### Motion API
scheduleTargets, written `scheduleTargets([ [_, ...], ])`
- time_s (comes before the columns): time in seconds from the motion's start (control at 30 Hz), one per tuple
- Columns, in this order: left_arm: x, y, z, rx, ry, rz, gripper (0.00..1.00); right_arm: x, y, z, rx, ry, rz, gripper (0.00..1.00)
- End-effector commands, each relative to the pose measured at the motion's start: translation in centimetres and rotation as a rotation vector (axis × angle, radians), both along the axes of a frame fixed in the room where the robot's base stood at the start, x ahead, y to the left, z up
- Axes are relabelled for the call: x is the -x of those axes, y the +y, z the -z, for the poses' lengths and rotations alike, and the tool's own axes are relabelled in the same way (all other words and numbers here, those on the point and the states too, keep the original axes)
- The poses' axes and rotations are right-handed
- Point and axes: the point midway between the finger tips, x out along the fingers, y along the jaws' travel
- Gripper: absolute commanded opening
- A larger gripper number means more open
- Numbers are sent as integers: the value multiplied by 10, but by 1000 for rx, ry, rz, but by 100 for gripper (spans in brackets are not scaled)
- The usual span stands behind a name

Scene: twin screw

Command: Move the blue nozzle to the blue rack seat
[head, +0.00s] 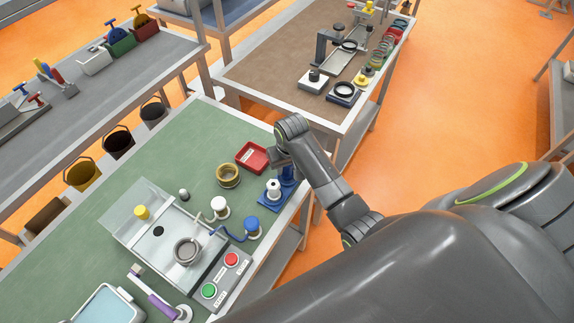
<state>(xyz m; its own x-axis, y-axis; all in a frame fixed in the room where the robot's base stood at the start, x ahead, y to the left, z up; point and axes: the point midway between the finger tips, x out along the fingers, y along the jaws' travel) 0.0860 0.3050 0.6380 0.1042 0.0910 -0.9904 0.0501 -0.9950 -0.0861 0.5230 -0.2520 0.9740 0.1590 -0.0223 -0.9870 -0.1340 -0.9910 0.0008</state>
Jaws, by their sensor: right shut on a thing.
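My right gripper (281,165) reaches down at the right edge of the green table and is shut on a small blue piece (288,174), mostly hidden by the fingers; I cannot tell for certain that it is the nozzle. Right under and beside it stands a blue stand (265,196) with a white round part on top. I cannot tell whether the held piece touches this stand. A blue-capped white fitting (252,226) stands in front, by a blue hose. I cannot make out for certain which seat is the blue rack seat. My left gripper is not in view.
A red tray (253,157) and a brass ring (228,174) lie left of the gripper. A clear-covered machine (160,231) and a control box with green and red buttons (220,277) stand nearer. A brown-topped table (280,75) stands behind. Green tabletop (190,140) is clear farther back.

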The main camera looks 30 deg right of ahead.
Motion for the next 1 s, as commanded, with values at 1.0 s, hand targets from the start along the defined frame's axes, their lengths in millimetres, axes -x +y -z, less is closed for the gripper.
scheduleTargets([
  [1.0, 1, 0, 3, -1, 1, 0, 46, 0, 0, 15, 0, -1, 0, 3],
])
